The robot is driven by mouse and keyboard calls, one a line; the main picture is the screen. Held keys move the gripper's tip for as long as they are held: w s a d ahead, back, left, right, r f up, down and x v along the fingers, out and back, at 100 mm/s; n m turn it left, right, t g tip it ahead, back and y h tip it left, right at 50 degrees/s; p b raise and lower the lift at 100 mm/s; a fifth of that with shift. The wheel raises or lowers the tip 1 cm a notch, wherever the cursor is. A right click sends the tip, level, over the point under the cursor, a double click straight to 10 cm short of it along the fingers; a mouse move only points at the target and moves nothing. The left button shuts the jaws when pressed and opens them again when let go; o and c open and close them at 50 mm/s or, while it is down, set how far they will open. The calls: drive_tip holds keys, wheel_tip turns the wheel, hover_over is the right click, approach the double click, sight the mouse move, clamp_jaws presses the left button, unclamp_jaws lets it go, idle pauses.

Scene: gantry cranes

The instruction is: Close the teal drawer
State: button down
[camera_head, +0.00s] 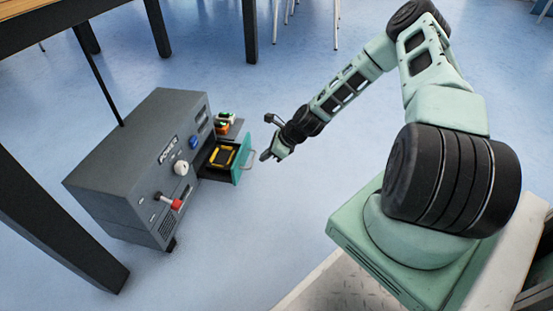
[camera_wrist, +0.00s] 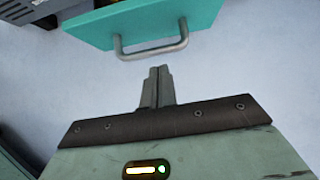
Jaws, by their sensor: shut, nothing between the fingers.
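The teal drawer (camera_head: 241,159) stands pulled out from the right end of a dark grey machine box on the floor. A yellow and black item lies inside it. In the wrist view the drawer's teal front (camera_wrist: 150,24) fills the upper middle, with a grey bar handle (camera_wrist: 152,50) on it. My gripper (camera_head: 266,155) is just to the right of the drawer front, on its outer side. In the wrist view my gripper (camera_wrist: 159,72) is shut and empty, its fingertips pointing at the handle with a small gap between them.
The grey machine (camera_head: 135,165) carries a white knob (camera_head: 181,167), a blue button (camera_head: 194,142) and a red-handled lever (camera_head: 174,203). Small green and orange items (camera_head: 224,123) stand behind the drawer. Dark table legs (camera_head: 60,225) flank the machine. The blue floor right of the drawer is clear.

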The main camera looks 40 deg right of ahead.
sight(219, 155)
drive_tip(key=shift+w+a+f, duration=0.1)
drive_tip(key=shift+w+a, duration=0.25)
drive_tip(key=shift+w, duration=0.2)
drive_tip(key=shift+a, duration=0.1)
drive_tip(key=w+a+p, duration=0.1)
drive_tip(key=w+a, duration=0.1)
drive_tip(key=w, duration=0.1)
drive_tip(key=w+a+p, duration=0.2)
drive_tip(key=w+a, duration=0.1)
drive_tip(key=w, duration=0.1)
drive_tip(key=w+a+p, duration=0.1)
drive_tip(key=w+a, duration=0.2)
drive_tip(key=shift+w, duration=0.25)
